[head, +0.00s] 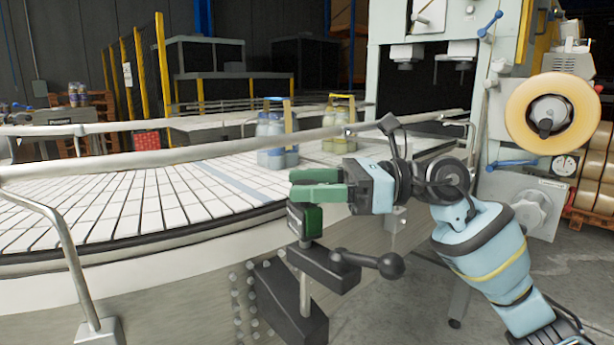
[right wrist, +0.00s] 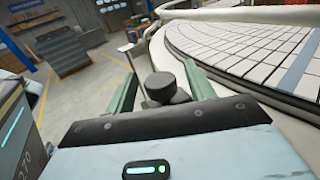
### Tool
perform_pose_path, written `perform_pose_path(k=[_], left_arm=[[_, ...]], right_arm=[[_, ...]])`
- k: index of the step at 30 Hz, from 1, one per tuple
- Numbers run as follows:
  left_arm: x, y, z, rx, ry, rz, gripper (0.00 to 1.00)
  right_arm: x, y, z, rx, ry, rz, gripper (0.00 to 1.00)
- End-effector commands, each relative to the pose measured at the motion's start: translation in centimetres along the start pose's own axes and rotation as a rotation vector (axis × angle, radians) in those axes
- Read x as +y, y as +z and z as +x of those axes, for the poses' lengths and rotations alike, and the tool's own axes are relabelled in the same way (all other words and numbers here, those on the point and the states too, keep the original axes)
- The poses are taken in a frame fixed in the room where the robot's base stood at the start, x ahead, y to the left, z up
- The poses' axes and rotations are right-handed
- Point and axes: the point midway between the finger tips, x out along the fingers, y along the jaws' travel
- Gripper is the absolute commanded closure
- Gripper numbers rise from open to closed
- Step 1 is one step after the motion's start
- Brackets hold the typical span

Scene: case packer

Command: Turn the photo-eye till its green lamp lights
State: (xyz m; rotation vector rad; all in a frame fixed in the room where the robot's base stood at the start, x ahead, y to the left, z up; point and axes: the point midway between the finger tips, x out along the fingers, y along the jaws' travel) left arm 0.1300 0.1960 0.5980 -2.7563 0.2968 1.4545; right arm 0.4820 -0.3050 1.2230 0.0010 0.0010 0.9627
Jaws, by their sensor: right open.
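The photo-eye (head: 305,220) is a small dark box with a green face. It sits on a post above a black clamp bracket (head: 322,268) with a ball-ended lever (head: 388,265), beside the conveyor. I cannot make out a lit lamp on it. My right gripper (head: 316,184) has green fingers pointing left, just above the photo-eye; contact cannot be told. In the right wrist view my right gripper (right wrist: 163,85) is open, with a dark round-topped part (right wrist: 164,88) between or just beyond its fingers; I cannot tell which part it is. My left gripper is not in view.
The curved white slat conveyor (head: 130,205) lies behind, with a guard rail (head: 180,155) along its edge. Packs of bottles (head: 277,140) stand on it. A machine with a yellow tape roll (head: 552,113) stands at right. Bare floor lies at front right.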

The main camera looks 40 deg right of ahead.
Motion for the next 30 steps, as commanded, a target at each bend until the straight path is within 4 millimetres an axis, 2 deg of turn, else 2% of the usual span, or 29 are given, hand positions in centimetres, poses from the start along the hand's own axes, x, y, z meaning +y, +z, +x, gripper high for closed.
perform_pose_path(k=[12, 22, 30], left_arm=[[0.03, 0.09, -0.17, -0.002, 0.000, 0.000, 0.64], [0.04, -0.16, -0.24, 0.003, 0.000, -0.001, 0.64], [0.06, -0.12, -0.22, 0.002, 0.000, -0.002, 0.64]], right_arm=[[0.02, 0.00, 0.72, -0.001, 0.000, -0.001, 0.46], [0.02, -0.01, 0.70, 0.000, 0.000, -0.001, 0.89], [-0.07, -0.01, 0.73, 0.002, 0.081, 0.001, 0.89]])
